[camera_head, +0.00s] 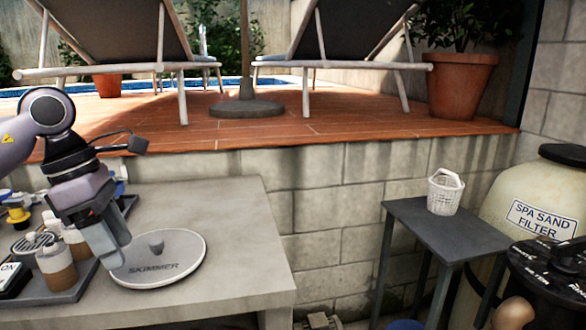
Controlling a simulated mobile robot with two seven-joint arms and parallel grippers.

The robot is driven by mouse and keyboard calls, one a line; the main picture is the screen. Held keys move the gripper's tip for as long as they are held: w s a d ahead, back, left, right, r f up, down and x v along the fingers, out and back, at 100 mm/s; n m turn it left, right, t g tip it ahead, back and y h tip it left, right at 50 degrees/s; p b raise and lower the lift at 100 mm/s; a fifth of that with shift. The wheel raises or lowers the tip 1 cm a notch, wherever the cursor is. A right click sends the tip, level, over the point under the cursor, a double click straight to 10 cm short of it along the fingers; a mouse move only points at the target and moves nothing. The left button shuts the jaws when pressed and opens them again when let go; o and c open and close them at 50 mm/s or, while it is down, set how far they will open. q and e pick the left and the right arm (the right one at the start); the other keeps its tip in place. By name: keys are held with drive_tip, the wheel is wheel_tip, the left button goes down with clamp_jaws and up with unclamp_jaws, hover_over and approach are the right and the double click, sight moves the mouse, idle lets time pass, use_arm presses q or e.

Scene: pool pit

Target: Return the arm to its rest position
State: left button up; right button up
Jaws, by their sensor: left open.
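My left arm comes in from the left edge, over the concrete table (215,210). My left gripper (118,254) points down, open, at the left edge of a round white lid marked SKIMMER (175,266). I see nothing between the fingers. I cannot tell whether the fingertips touch the lid. My right gripper is not in view.
A dark tray (60,292) with several bottles and small parts lies left of the lid, close to my gripper. A white basket (444,192) stands on a small grey table (440,232) at right. A block wall (330,180) rises behind.

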use_arm(q)
drive_tip(key=s+d+f+n+h+p, duration=0.2)
drive_tip(key=d+n+h, duration=0.3)
drive_tip(key=d+h, duration=0.55)
drive_tip(key=s+d+f+n+h+p, duration=0.15)
drive_tip(key=d+n+h, duration=0.45)
drive_tip(key=d, duration=0.7)
drive_tip(key=a+f+n+t+y+p, duration=0.2)
drive_tip(key=a+f+n+t+y, duration=0.55)
drive_tip(key=n, duration=0.65)
drive_tip(key=a+f+n+t+y+p, duration=0.1)
drive_tip(key=a+f+n+t+y, duration=0.25)
drive_tip(key=f+n+t, duration=0.6)
drive_tip(key=s+a+f+n+g+y+p, duration=0.1)
drive_tip(key=s+a+f+n+g+y, duration=0.2)
drive_tip(key=s+f+n, duration=0.3)
drive_tip(key=s+a+f+n+g+y, duration=0.3)
drive_tip(key=s+f+n, duration=0.3)
drive_tip(key=s+n, duration=0.1)
drive_tip(key=shift+s+f+g+p, duration=0.2)
drive_tip(key=shift+s+g+p, duration=0.15)
drive_tip(key=shift+s+g, duration=0.05)
drive_tip(key=shift+c, duration=1.3)
drive_tip(key=shift+a+y, duration=0.15)
drive_tip(key=shift+y, duration=0.1)
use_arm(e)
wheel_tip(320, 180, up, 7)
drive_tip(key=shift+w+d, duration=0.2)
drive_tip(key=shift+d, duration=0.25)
